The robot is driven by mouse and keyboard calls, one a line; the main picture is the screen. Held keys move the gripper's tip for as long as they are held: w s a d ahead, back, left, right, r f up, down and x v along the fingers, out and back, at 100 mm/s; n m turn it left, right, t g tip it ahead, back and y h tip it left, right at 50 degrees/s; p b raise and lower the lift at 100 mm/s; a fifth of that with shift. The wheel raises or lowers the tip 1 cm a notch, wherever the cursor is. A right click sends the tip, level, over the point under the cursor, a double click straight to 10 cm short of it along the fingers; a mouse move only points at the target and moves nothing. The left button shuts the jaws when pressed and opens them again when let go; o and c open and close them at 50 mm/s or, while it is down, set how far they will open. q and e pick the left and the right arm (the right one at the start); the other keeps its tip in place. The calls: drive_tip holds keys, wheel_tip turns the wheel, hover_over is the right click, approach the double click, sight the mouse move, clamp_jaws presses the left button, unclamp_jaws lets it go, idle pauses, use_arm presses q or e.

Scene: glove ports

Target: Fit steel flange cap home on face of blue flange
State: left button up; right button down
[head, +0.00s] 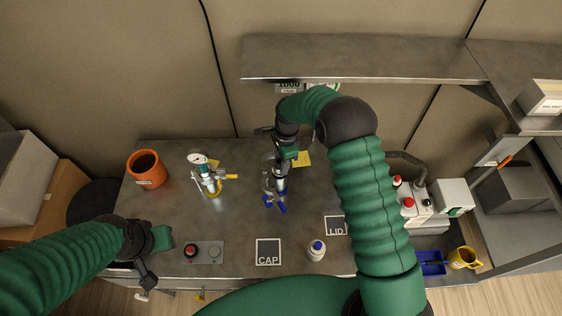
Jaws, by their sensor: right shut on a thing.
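My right gripper (281,172) points down over the middle of the bench, at a small upright fitting with blue parts (275,206), which I take for the blue flange. The gripper is shut on a small grey piece, apparently the steel flange cap; the jaws and wrist hide most of it. I cannot tell whether the cap touches the flange face. The marked CAP square (268,248) is bare. My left gripper (148,278) hangs at the bench's front left edge, away from the flange; its jaw opening is unclear.
A gauge fitting with yellow handles (207,180) stands left of the flange, an orange pot (146,168) farther left. A button box (203,252) and white bottle (317,251) are in front. The LID square (336,227) is partly hidden by my arm. A shelf (365,58) overhangs behind.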

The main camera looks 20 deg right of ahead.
drive_tip(key=shift+f+b, duration=0.4)
drive_tip(key=shift+f, duration=0.35)
drive_tip(key=c, duration=0.8)
unclamp_jaws()
drive_tip(key=shift+o, duration=0.2)
wheel_tip(320, 180, up, 17)
drive_tip(key=d+b, duration=0.1)
drive_tip(key=b, duration=0.1)
drive_tip(key=shift+w+d+f, duration=0.15)
drive_tip(key=shift+d, duration=0.2)
drive_tip(key=s+f+n+t, duration=0.1)
drive_tip(key=s+f+n, duration=0.1)
drive_tip(key=s+n, duration=0.6)
drive_tip(key=s+f+n+t+h, duration=0.1)
drive_tip(key=s+f+n, duration=0.1)
drive_tip(key=s+n, duration=0.7)
drive_tip(key=s+d, duration=0.1)
drive_tip(key=s, duration=0.4)
drive_tip(key=shift+s+f+t, duration=0.3)
drive_tip(key=shift+s+t, duration=0.05)
drive_tip(key=shift+t, duration=0.05)
